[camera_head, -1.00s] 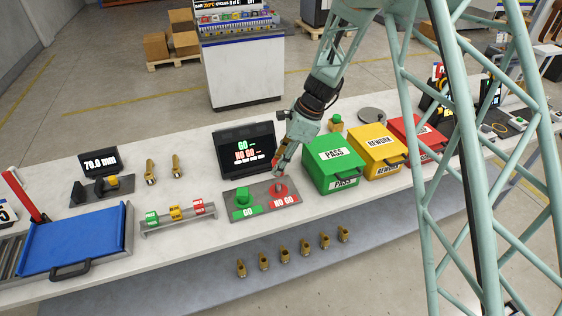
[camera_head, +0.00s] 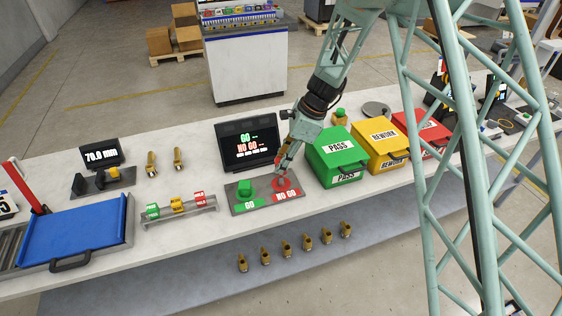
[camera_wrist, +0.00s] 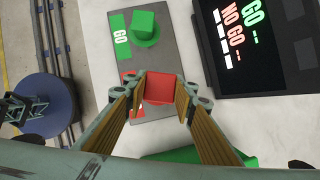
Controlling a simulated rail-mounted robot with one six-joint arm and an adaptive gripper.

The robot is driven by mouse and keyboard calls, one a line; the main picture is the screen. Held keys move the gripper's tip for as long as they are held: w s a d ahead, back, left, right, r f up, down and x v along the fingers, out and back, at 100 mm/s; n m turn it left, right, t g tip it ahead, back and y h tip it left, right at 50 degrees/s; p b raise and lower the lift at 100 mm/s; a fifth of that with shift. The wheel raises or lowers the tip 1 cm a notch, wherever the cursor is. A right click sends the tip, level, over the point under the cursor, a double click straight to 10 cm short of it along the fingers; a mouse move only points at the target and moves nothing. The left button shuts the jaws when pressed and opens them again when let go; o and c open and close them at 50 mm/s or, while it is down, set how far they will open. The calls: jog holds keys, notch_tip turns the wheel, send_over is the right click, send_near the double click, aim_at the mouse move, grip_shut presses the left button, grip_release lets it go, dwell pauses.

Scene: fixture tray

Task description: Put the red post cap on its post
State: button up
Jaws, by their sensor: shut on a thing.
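My gripper (camera_head: 282,170) is over the NO GO side of the grey fixture plate (camera_head: 236,208), pointing down. In the wrist view its two fingers (camera_wrist: 160,92) are shut on the red post cap (camera_wrist: 160,86), a block with a flat square top. The cap is above or at the red NO GO spot (camera_head: 287,186). The post under it is hidden by the cap and fingers, so I cannot tell whether the cap rests on it. The green cap (camera_head: 245,188) stands on the GO side and also shows in the wrist view (camera_wrist: 144,22).
A black display (camera_head: 248,147) stands just behind the plate. The green PASS box (camera_head: 337,160) is close on the right, with yellow and red boxes beyond. A small rack (camera_head: 178,212) with coloured blocks is to the left. Several brass fittings (camera_head: 286,248) line the front.

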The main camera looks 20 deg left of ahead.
aim_at(280, 177)
jog(key=shift+f+b, duration=0.55)
jog(key=shift+f, duration=0.45)
jog(key=shift+f+b, duration=1.15)
jog(key=shift+f, duration=1.25)
dwell(4.6)
